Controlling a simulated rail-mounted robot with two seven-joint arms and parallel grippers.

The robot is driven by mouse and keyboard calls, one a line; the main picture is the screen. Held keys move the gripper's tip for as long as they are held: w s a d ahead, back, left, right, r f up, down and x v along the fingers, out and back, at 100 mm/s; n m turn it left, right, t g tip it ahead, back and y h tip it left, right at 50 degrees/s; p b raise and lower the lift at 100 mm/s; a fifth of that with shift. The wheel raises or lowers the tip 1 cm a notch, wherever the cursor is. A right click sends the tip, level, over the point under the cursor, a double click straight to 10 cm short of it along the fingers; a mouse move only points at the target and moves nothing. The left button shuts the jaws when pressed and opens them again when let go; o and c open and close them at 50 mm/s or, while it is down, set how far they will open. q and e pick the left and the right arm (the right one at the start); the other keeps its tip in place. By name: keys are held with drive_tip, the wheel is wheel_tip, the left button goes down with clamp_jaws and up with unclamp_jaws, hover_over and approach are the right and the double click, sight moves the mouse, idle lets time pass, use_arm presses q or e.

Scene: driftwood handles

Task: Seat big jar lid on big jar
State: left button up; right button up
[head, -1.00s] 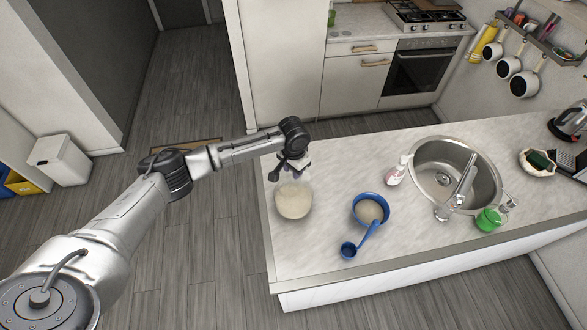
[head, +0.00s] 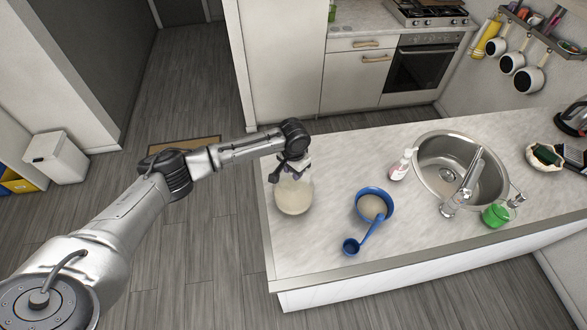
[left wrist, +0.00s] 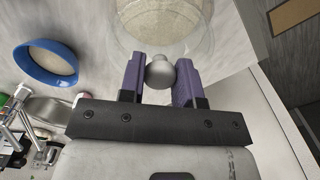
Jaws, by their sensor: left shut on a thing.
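The big jar (head: 294,194) is clear glass with pale contents and stands upright near the left end of the counter. My left gripper (head: 297,168) is directly over its mouth. In the left wrist view my left gripper (left wrist: 161,66) has its purple fingers shut on the round grey knob of the big jar lid (left wrist: 160,74). The rest of the lid is clear and hard to make out against the jar (left wrist: 165,22) behind it. The lid is at or just above the jar's mouth; I cannot tell whether they touch. My right gripper is not in view.
A blue bowl (head: 362,197) with pale contents and a blue scoop (head: 351,246) lie right of the jar. A pump bottle (head: 400,166), sink (head: 430,175) and green jar (head: 495,215) stand further right. The counter's front left is clear.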

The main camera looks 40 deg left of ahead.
use_arm(q)
drive_tip(key=shift+f, duration=0.15)
idle(0.5)
drive_tip(key=o, duration=1)
drive_tip(key=shift+r, duration=0.55)
wheel_tip(320, 180, up, 13)
drive_tip(key=b, duration=0.1)
drive_tip(key=shift+f+b, duration=0.2)
drive_tip(key=shift+b, duration=0.2)
